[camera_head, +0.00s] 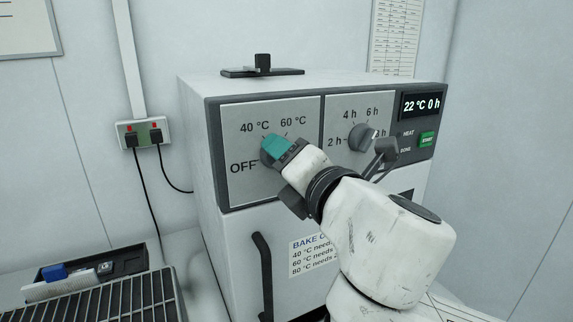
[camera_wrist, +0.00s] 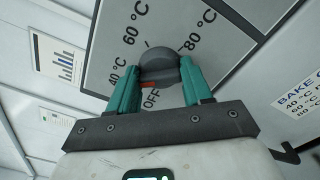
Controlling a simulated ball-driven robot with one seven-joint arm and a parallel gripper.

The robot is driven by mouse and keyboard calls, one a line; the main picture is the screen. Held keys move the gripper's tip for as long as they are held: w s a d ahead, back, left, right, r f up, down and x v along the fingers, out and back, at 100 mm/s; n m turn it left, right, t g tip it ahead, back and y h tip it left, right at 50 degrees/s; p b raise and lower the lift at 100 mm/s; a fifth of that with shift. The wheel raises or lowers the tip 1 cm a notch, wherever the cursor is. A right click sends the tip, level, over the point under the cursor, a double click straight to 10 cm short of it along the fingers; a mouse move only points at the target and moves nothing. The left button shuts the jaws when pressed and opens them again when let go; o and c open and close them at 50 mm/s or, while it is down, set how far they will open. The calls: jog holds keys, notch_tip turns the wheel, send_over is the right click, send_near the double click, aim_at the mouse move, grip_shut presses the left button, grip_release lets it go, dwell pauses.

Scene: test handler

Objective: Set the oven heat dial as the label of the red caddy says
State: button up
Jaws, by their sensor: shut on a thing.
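The oven (camera_head: 215,130) has a heat dial at the left of its front panel, with OFF, 40 °C and 60 °C printed around it. In the wrist view the dark grey heat dial (camera_wrist: 160,66) also has 80 °C beside it. A red mark on the dial's edge lies on the side of OFF. My gripper (camera_head: 270,151) is shut on this dial. In the wrist view its teal fingers (camera_wrist: 160,75) press the dial from both sides. The head view shows little of the dial behind the fingers. The red caddy and its label are in neither view.
A second dial (camera_head: 361,137) with hour marks sits right of the heat dial. The display (camera_head: 421,104) reads 22 °C 0 h above a green START button (camera_head: 427,139). A bake chart (camera_head: 312,254) and door handle (camera_head: 263,275) are below. A rack (camera_head: 100,302) stands lower left.

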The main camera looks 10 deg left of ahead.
jog(key=shift+s+a+f+m+p, duration=0.15)
jog(key=shift+m+p, duration=1.05)
jog(key=shift+m, duration=3.6)
jog(key=shift+w+d+f+m+p, duration=0.1)
jog(key=shift+m+p, duration=1.1)
jog(key=shift+m, duration=3.6)
jog(key=shift+s+a+f+m+p, duration=0.15)
jog(key=shift+m+p, duration=1.05)
jog(key=shift+m, duration=3.6)
jog(key=shift+w, duration=0.1)
jog(key=o, duration=1)
jog(key=shift+r, duration=0.1)
jog(key=shift+o, duration=0.2)
jog(key=b+v, duration=0.2)
jog(key=v, duration=0.8)
jog(key=shift+s+d+b, duration=0.3)
jog(key=shift+d+b, duration=0.05)
